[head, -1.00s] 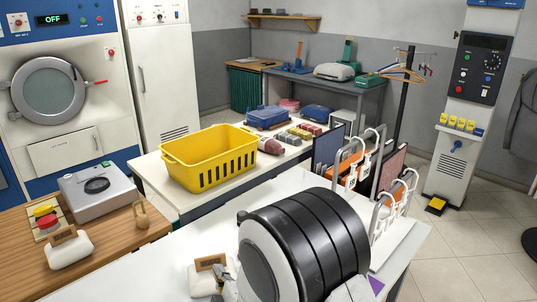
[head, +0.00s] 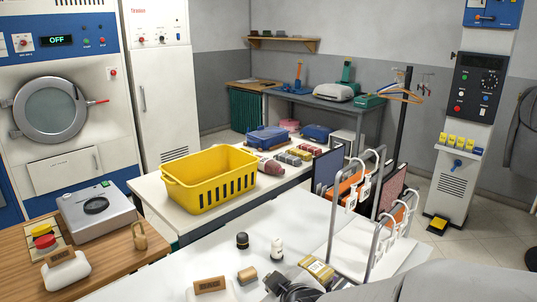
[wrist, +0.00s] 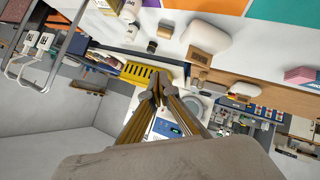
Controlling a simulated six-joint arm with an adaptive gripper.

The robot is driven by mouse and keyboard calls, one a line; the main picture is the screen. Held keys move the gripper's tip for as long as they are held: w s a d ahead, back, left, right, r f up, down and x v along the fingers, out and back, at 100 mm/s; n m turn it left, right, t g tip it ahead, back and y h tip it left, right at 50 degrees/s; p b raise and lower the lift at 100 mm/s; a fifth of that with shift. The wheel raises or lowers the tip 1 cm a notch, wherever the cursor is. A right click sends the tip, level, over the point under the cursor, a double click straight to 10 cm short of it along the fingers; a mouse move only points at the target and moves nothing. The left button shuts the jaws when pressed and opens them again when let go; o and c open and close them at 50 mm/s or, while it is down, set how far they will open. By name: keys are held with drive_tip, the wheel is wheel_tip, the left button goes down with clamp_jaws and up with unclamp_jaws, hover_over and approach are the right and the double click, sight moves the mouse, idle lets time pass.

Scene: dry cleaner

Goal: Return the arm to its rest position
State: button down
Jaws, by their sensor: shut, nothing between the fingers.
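My gripper (wrist: 157,88) shows in the wrist view, with its two fingers brought together at the tips and nothing between them. It is clear of the objects seen beyond it. In the head view my pale grey arm fills the lower right corner, with dark parts at the bottom edge beside the white table (head: 205,262). The fingertips cannot be made out there.
On the white table stand a dark stamp (head: 242,240), a white one (head: 277,248) and a brown-topped block (head: 209,286). Metal racks (head: 333,215) rise at its right. A yellow basket (head: 210,182) sits on the counter behind.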

drive_tip(key=s+d+r+m+g+h, duration=0.1)
drive_tip(key=s+d+m, duration=0.4)
drive_tip(key=s, duration=0.8)
drive_tip(key=s+d+r+m+g+h, duration=0.2)
drive_tip(key=s+d+r+m+g, duration=0.2)
drive_tip(key=s+d, duration=0.7)
drive_tip(key=shift+s+d+r+m, duration=0.15)
drive_tip(key=shift+s+r+m, duration=0.1)
drive_tip(key=shift+s+m, duration=0.6)
drive_tip(key=c, duration=2.8)
unclamp_jaws()
drive_tip(key=shift+s, duration=0.1)
